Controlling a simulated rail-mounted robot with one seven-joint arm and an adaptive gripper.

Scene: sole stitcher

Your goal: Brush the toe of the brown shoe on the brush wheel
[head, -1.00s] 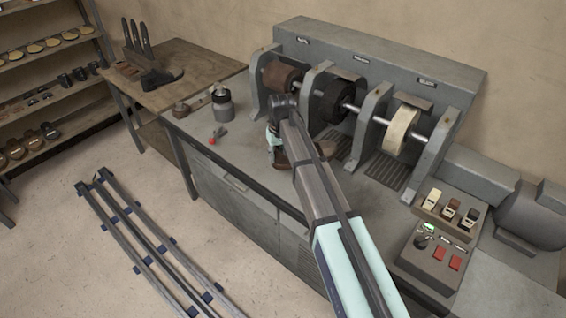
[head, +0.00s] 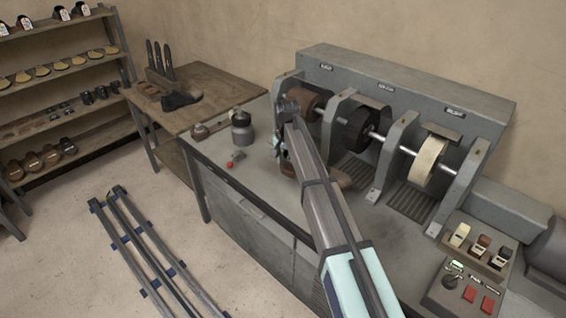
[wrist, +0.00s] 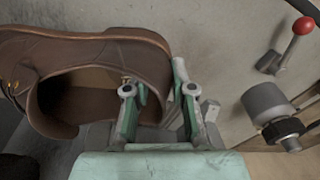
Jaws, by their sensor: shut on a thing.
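The brown shoe (wrist: 85,52) fills the left of the wrist view, its opening facing the camera. My gripper (wrist: 155,88) is shut on the edge of the shoe's heel end. In the head view my arm covers much of the shoe (head: 341,178), which is held over the bench in front of the machine; its toe is not clear there. My gripper (head: 281,150) shows beside the arm's end. A dark wheel (head: 359,129) sits in the machine's middle bay, between a brown wheel (head: 304,104) and a cream wheel (head: 429,162). The labels are too small to read.
A grey jar (head: 242,130) and a red-knobbed lever (head: 231,164) stand left of my gripper. A control box (head: 463,292) is at the right. Upright grey brackets (head: 393,157) separate the wheels.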

